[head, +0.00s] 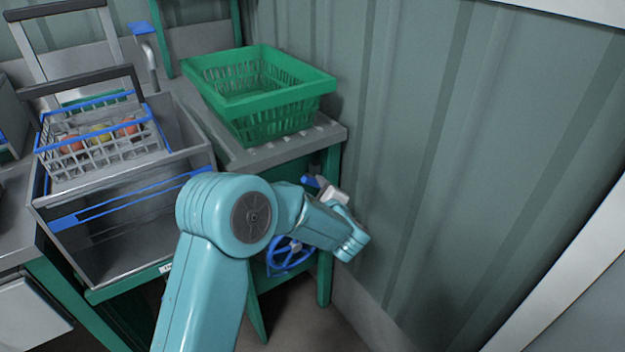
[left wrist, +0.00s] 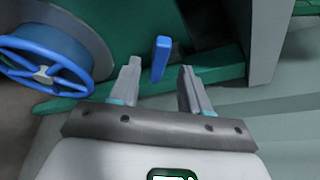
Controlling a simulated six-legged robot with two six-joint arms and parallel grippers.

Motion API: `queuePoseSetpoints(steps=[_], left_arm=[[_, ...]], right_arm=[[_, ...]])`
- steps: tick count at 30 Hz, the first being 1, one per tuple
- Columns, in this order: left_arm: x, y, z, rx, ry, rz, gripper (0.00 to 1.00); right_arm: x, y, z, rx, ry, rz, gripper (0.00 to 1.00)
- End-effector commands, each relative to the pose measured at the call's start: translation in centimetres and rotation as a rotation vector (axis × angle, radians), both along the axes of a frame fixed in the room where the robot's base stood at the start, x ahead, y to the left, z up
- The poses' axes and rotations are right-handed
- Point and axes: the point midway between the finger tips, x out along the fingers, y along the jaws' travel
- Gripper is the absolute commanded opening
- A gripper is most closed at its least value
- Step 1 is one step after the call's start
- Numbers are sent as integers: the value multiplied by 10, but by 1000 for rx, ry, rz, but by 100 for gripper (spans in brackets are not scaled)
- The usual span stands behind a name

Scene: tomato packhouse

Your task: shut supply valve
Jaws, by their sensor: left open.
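A blue lever handle (left wrist: 160,58) stands between the fingertips of my left gripper (left wrist: 160,72) in the left wrist view, with a gap on each side. The fingers are open and hold nothing. In the head view the lever (head: 310,181) shows just beyond the left gripper (head: 322,190), below the table's right corner. A blue handwheel (left wrist: 45,62) is at the left of the wrist view. It also shows in the head view (head: 288,258), partly hidden behind my arm. Which of the two is the supply valve is not marked. My right gripper is out of view.
A green crate (head: 262,130) stands on the grey table (head: 285,150) above the lever. A grey sink (head: 125,240) with a wire basket of tomatoes (head: 100,150) is at the left. A corrugated wall (head: 430,150) closes the right side, near my gripper.

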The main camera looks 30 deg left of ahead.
Motion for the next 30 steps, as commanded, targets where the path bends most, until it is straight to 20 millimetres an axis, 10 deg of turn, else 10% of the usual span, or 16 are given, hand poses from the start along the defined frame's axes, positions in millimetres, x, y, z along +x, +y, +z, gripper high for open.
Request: queuePoseSetpoints(steps=[9,23,28,30], left_arm=[[43,46,-17,-1,0,1,47],[57,56,-22,-2,1,-5,47],[57,56,-21,-1,1,-4,1],[57,56,-21,-1,1,-4,0]], right_arm=[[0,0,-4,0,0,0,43],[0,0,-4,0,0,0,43],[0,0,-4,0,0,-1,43],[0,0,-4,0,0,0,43]])
